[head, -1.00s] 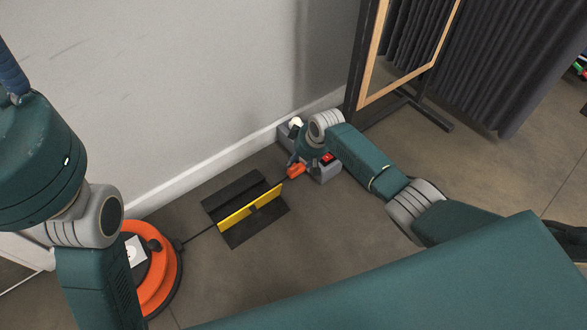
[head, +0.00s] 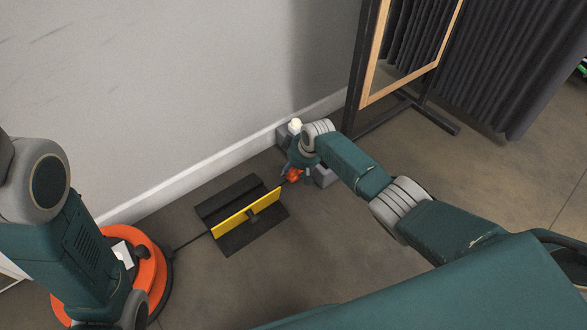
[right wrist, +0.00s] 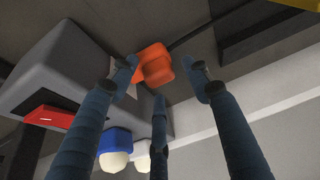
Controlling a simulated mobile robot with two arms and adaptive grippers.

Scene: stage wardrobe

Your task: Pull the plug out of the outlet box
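The orange plug (head: 293,175) is at the near side of the grey outlet box (head: 325,175), by the wall. In the right wrist view the plug (right wrist: 155,64) sits beside a pale patch at the box (right wrist: 60,70); how deep it sits cannot be told. My right gripper (head: 296,166) is at the plug in the head view. In the right wrist view its blue fingers (right wrist: 163,78) are spread around the plug, with a gap on the right side. A dark cable leads away from the plug. My left gripper is out of view.
A black cable ramp with a yellow flap (head: 230,222) lies on the floor. An orange cable reel (head: 149,272) stands left of it. A framed mirror stand (head: 354,75) and dark curtain (head: 520,60) are behind.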

